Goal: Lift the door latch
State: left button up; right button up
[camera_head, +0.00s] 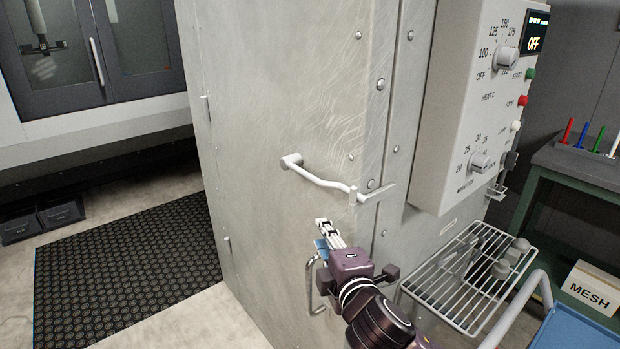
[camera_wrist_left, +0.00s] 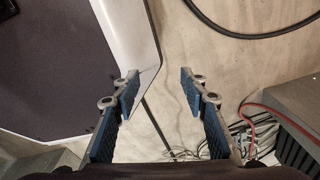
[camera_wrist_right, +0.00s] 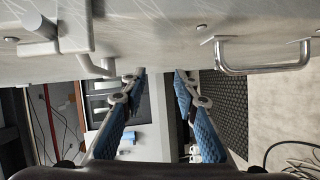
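The door latch (camera_head: 320,182) is a pale grey bent bar on the metal cabinet door. It runs from a round pivot at the left down to a catch (camera_head: 378,192) near the door's right edge. My right gripper (camera_head: 325,228) is just below the latch, apart from it. In the right wrist view its fingers (camera_wrist_right: 158,76) are spread with nothing between them. Grey latch hardware (camera_wrist_right: 85,45) shows at the upper left there. My left gripper (camera_wrist_left: 160,82) is open and empty in the left wrist view, over the floor; it is outside the head view.
A metal D-shaped handle (camera_head: 310,288) is on the door below the latch, close to my right gripper. A control box (camera_head: 470,110) with knobs and buttons and a wire rack (camera_head: 465,280) stand to the right. A black mat (camera_head: 125,270) lies on the floor at left.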

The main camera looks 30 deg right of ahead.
aim_at(312, 181)
jog(key=r+n+t, duration=0.1)
jog(key=r, duration=0.2)
jog(key=w+r+n+t, duration=0.1)
jog(key=r, duration=0.2)
jog(key=r+n, duration=0.1)
jog(key=r, duration=0.2)
jog(key=shift+w+d+t, duration=0.15)
jog(key=shift+w+t, duration=0.25)
jog(key=p+x, duration=0.1)
jog(key=x, duration=0.5)
pick_arm(q)
jog(key=shift+w+d+r, duration=0.4)
jog(key=shift+w+r, duration=0.1)
jog(key=shift+r, duration=0.25)
pick_arm(e)
jog(key=shift+w+d, duration=0.3)
jog(key=shift+w, duration=0.4)
jog(key=shift+c, duration=0.3)
pick_arm(q)
jog(key=shift+a, duration=0.1)
pick_arm(e)
grip_shut()
